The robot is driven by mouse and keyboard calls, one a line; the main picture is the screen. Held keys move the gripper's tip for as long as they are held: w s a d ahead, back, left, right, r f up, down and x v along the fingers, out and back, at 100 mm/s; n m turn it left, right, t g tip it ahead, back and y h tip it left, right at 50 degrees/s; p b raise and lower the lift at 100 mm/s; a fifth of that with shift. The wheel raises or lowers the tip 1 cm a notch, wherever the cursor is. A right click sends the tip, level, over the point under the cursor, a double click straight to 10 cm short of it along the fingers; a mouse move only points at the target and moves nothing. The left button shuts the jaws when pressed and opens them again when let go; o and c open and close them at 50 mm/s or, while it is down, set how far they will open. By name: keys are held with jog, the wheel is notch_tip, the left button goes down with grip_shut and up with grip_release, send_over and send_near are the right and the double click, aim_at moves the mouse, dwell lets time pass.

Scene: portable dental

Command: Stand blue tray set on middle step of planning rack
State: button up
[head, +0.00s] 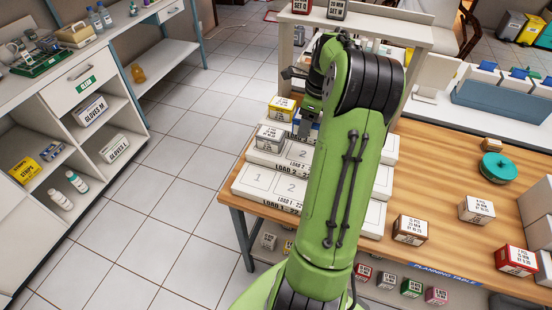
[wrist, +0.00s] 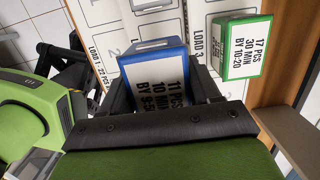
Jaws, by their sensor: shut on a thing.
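My gripper (head: 306,128) is shut on the blue tray set (wrist: 155,65), a blue box with a white label reading 11 PCS, 10 MIN. In the head view only slivers of the blue set (head: 296,119) show beside the fingers. The planning rack (head: 258,182) is a white stepped rack on the wooden table, its steps marked LOAD. The held set is over the rack around its middle step (head: 302,154); I cannot tell whether it touches. A grey set (head: 270,139) stands left of it on the rack.
A yellow set (head: 282,108) stands on the rack's upper step. A green set (wrist: 242,48) stands close beside the held set in the wrist view. Brown (head: 410,229), white (head: 476,209) and red (head: 515,260) boxes and a teal round object (head: 498,167) are on the table's right.

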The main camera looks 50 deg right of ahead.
aim_at(300, 154)
jog(key=f+b, duration=0.1)
jog(key=f, duration=0.5)
jog(key=f+b, duration=0.1)
jog(key=f, duration=0.3)
jog(key=shift+w+a+b, duration=0.1)
jog(key=shift+w+b, duration=0.15)
jog(key=shift+b, duration=0.1)
jog(key=shift+f, duration=0.1)
jog(key=o, duration=0.9)
